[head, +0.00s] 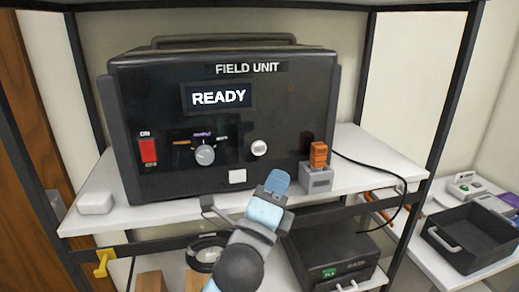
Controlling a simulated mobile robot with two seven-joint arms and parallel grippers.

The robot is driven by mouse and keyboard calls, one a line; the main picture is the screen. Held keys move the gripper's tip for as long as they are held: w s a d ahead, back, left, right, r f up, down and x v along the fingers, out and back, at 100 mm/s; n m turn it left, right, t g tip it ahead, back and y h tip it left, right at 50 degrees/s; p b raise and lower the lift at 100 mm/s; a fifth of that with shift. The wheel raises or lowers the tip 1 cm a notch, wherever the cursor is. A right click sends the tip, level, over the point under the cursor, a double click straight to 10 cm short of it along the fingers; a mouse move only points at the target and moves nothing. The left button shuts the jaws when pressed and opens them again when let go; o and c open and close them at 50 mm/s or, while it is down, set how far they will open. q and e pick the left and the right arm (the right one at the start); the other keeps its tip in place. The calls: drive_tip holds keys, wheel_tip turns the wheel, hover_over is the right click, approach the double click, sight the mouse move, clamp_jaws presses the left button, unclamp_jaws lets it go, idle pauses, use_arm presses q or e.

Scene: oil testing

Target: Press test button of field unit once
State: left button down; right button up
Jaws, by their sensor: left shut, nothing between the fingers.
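The black field unit (290,110) stands on the white upper shelf, its screen (219,97) reading READY. Its front has a red switch (148,150) at left, a grey knob (205,155) in the middle and a round white button (259,148) to the right. A small white square (237,176) sits lower on the panel. The labels are too small to tell which is the test button. My left gripper (277,182) is shut and empty, in front of the unit's lower edge, below the round white button in the picture. My right gripper is out of view.
A grey block with an orange top (318,165) stands just right of my gripper, with a black cable behind. A small white box (95,203) sits at the shelf's left. Below is a black device (335,258). A black tray (470,238) lies at right.

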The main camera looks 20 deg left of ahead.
sight(259, 148)
use_arm(q)
drive_tip(key=shift+w+a+p, duration=0.1)
drive_tip(key=shift+w+a, duration=0.7)
drive_tip(key=shift+w, duration=0.45)
drive_tip(key=shift+w+a+p, duration=0.1)
drive_tip(key=shift+w+a, duration=0.75)
drive_tip(key=shift+w, duration=0.35)
drive_tip(key=shift+w+a+p, duration=0.1)
drive_tip(key=shift+w+a, duration=0.7)
drive_tip(key=shift+w, duration=0.45)
drive_tip(key=shift+w, duration=0.1)
drive_tip(key=shift+w+a, duration=0.25)
drive_tip(key=shift+w+a+p, duration=0.25)
drive_tip(key=shift+w+p, duration=0.05)
drive_tip(key=shift+w, duration=0.05)
drive_tip(key=shift+s+d, duration=0.5)
drive_tip(key=shift+s, duration=0.25)
